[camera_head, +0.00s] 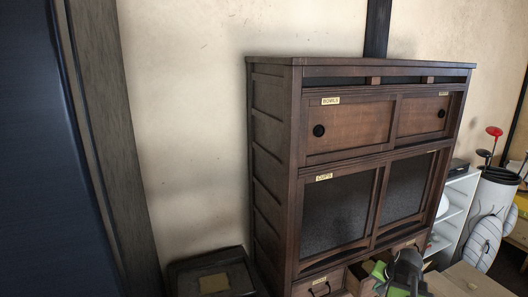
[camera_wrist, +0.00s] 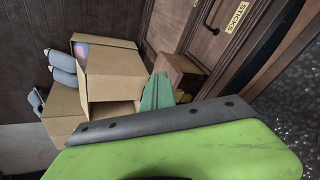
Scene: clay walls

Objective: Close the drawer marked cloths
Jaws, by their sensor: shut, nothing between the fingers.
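A dark wooden cabinet (camera_head: 272,170) stands against the wall. Low on its front is a shut drawer (camera_head: 325,287) with a small label, too small to read in the head view. In the wrist view a labelled drawer front (camera_wrist: 208,35) shows, its label seeming to read "STICKS". Beside it a brown wooden drawer (camera_wrist: 182,70) stands pulled out; it also shows in the head view (camera_head: 358,277). I cannot read a cloths label on it. My gripper (camera_head: 398,283), green and grey, is shut and empty near this open drawer. Its green fingers (camera_wrist: 157,92) show beside the drawer; I cannot tell if they touch.
Cardboard boxes (camera_wrist: 112,65) stand near the open drawer. A white shelf (camera_head: 455,215) and a bin with golf clubs (camera_head: 492,195) are right of the cabinet. A dark box (camera_head: 210,275) sits at its left. Doors marked bowls (camera_head: 350,128) and cups (camera_head: 340,210) are shut.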

